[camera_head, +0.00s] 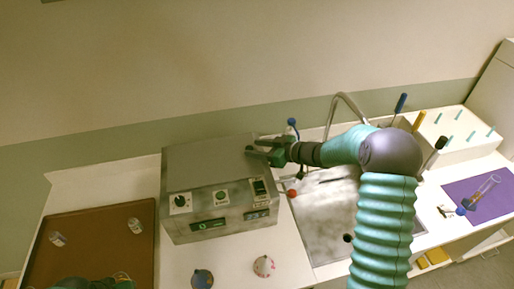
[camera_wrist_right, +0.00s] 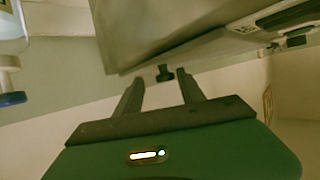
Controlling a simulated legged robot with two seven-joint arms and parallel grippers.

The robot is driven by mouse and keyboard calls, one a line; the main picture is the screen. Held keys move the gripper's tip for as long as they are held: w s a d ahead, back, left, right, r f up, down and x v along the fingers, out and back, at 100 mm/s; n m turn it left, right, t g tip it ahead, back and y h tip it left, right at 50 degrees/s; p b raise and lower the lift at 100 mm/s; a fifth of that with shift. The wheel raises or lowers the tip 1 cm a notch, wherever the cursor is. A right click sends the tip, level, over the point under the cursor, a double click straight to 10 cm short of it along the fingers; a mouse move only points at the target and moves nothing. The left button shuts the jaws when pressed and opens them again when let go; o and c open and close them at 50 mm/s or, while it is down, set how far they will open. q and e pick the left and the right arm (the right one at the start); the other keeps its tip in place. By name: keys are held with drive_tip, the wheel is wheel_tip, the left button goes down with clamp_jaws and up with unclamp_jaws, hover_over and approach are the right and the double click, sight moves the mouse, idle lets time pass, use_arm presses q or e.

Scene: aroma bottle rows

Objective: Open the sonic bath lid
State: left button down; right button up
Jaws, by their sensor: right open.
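The sonic bath (camera_head: 218,226) is a grey metal box with knobs and displays on its front, standing on the white counter. Its flat lid (camera_head: 205,160) looks shut. My right gripper (camera_head: 249,152) reaches in from the right at the lid's right edge. In the right wrist view, my right gripper (camera_wrist_right: 158,82) is open, and a small black tab (camera_wrist_right: 165,73) on the metal edge lies just beyond and between its fingertips. Contact cannot be told. A teal part of my left arm shows at the bottom left of the head view; its gripper is not visible.
A brown tray (camera_head: 108,215) with two small bottles lies left of the bath. The sink (camera_head: 325,215) is to the right, partly behind my right arm. A white rack and purple mat (camera_head: 474,203) are farther right.

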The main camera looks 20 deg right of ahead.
drive_tip(key=shift+a+r, duration=0.15)
drive_tip(key=shift+a, duration=0.55)
drive_tip(key=c, duration=0.9)
drive_tip(key=shift+d, duration=0.35)
clamp_jaws()
